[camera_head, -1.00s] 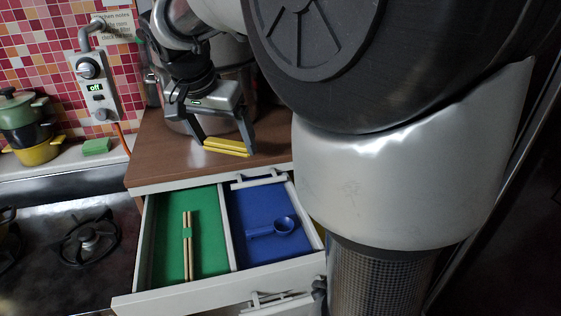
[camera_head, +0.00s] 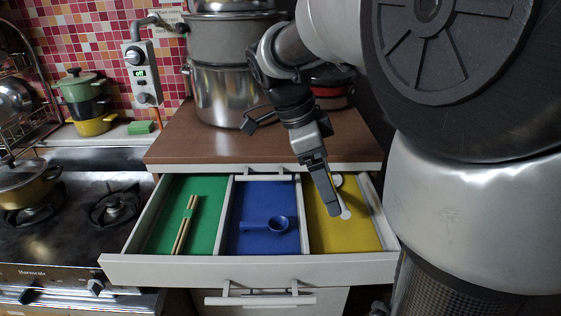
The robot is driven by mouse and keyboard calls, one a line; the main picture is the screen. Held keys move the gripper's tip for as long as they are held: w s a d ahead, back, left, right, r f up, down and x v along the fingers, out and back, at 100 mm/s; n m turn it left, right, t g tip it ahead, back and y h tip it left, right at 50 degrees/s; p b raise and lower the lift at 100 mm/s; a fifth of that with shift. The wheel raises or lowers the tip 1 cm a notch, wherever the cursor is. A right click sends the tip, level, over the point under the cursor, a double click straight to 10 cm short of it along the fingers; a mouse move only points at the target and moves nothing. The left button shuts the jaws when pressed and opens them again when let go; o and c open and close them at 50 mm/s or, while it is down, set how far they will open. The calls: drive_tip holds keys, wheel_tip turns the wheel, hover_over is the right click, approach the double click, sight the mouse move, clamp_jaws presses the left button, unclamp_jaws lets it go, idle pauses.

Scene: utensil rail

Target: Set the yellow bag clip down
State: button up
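My gripper (camera_head: 332,205) points down into the yellow-lined right compartment (camera_head: 358,238) of the open drawer. I see it edge-on, with one finger covering the other, so its opening does not show. The yellow bag clip cannot be made out now; it may be hidden by the fingers or blend with the yellow lining. A white object with rounded ends (camera_head: 346,214) shows beside the fingers in that compartment, partly covered by them.
The drawer's green left compartment (camera_head: 212,190) holds chopsticks (camera_head: 185,224). The blue middle one (camera_head: 250,192) holds a blue scoop (camera_head: 277,225). Large pots (camera_head: 222,95) stand on the brown counter (camera_head: 190,140) behind. A stove (camera_head: 60,235) is at left.

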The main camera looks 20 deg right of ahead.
sight(327, 229)
wheel_tip(327, 229, down, 10)
drive_tip(key=shift+r+b, duration=0.2)
drive_tip(key=shift+b, duration=0.6)
drive_tip(key=shift+f, duration=0.1)
drive_tip(key=o, duration=0.6)
drive_tip(key=shift+f, duration=0.1)
drive_tip(key=o, duration=0.3)
drive_tip(key=shift+r, duration=0.2)
